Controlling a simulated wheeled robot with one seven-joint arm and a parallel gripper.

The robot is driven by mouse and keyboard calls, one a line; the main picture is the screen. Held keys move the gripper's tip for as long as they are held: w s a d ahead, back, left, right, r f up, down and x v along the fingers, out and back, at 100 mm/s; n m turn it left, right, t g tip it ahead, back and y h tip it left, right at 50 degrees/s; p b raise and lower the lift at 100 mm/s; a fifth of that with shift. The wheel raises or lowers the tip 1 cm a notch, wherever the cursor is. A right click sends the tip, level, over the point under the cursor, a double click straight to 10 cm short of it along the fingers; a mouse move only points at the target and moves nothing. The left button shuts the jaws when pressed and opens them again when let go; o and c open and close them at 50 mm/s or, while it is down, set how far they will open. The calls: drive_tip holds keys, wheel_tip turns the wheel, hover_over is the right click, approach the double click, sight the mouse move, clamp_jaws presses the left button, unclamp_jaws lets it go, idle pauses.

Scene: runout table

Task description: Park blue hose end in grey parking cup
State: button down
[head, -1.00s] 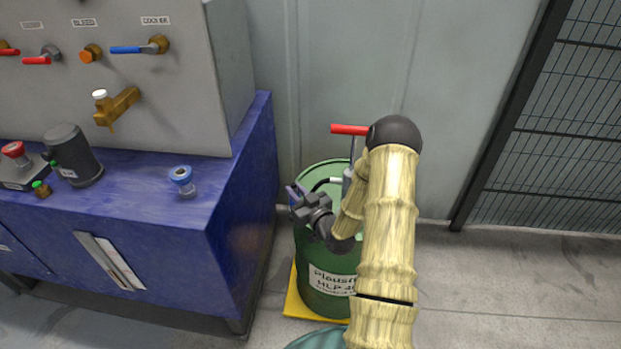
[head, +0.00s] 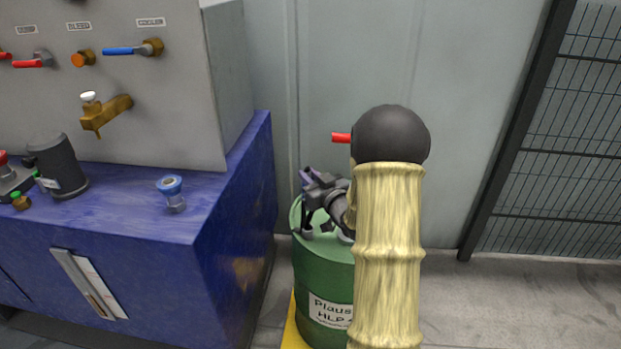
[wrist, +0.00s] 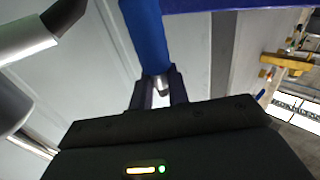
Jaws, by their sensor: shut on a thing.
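My gripper (head: 308,184) is above the green drum in the head view, partly hidden by my own arm. In the wrist view its fingers (wrist: 160,88) are shut on the blue hose end (wrist: 148,35), a blue tube with a short metal tip between the fingers. In the head view only a small bluish-purple bit shows at the fingers. I cannot make out the grey parking cup for certain. A dark grey cylinder (head: 57,167) stands on the blue bench at the left, well away from my gripper.
The green drum (head: 322,275) stands on a yellow base beside the blue bench (head: 125,212). A red handle (head: 341,138) shows behind my arm. A blue-ringed clear fitting (head: 171,192) stands on the bench. A brass tap (head: 105,112) juts from the panel. A mesh fence (head: 555,150) is at right.

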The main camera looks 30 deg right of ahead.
drive_tip(key=shift+d+y, duration=0.1)
drive_tip(key=shift+y, duration=0.2)
drive_tip(key=shift+f+b, duration=2.45)
drive_tip(key=shift+f, duration=0.45)
drive_tip(key=shift+f+b, duration=2.35)
drive_tip(key=shift+f, duration=0.05)
drive_tip(key=c, duration=1.3)
unclamp_jaws()
drive_tip(key=shift+s, duration=0.15)
drive_tip(key=shift+s+d+p, duration=0.35)
drive_tip(key=shift+s+p, duration=0.1)
drive_tip(key=shift+s, duration=2.4)
drive_tip(key=shift+s+d+p, duration=0.3)
drive_tip(key=shift+s+p, duration=0.15)
drive_tip(key=shift+s, duration=2.35)
drive_tip(key=shift+s+d+p, duration=0.35)
drive_tip(key=shift+s+p, duration=0.1)
drive_tip(key=shift+s, duration=2.4)
